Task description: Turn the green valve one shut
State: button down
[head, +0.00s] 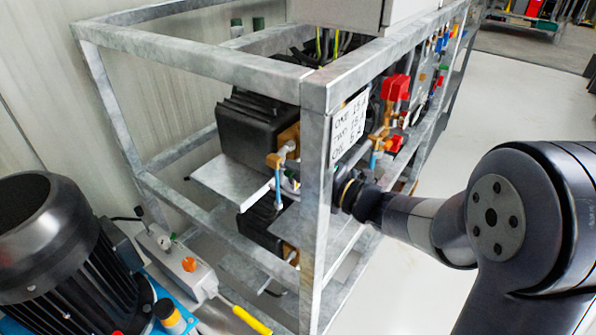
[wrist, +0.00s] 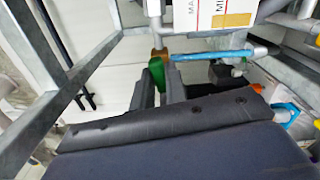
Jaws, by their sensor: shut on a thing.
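The green valve handle (wrist: 157,72) shows in the wrist view, just above the middle, below a brass fitting (wrist: 159,54). My gripper (wrist: 159,84) has its two dark fingers on either side of the green handle and is shut on it. The fingers hide the lower part of the handle. In the head view my arm reaches in from the right to the metal frame's front post.
A grey metal frame (head: 313,210) holds black pumps (head: 258,135), with red valve handles (head: 396,88) on its right side. A blue pipe (wrist: 212,55) runs close to my fingers. A black motor (head: 45,240) stands at left. The floor at right is clear.

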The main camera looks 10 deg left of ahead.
jog(key=shift+m, duration=1.3)
jog(key=c, duration=1.4)
grip_release()
jog(key=shift+c, duration=0.2)
jog(key=shift+d, duration=0.1)
jog(key=p+v, duration=0.1)
jog(key=v, duration=0.9)
jog(key=shift+s+d+p, duration=0.2)
jog(key=shift+d+p, duration=0.1)
jog(key=shift+a+f, duration=0.1)
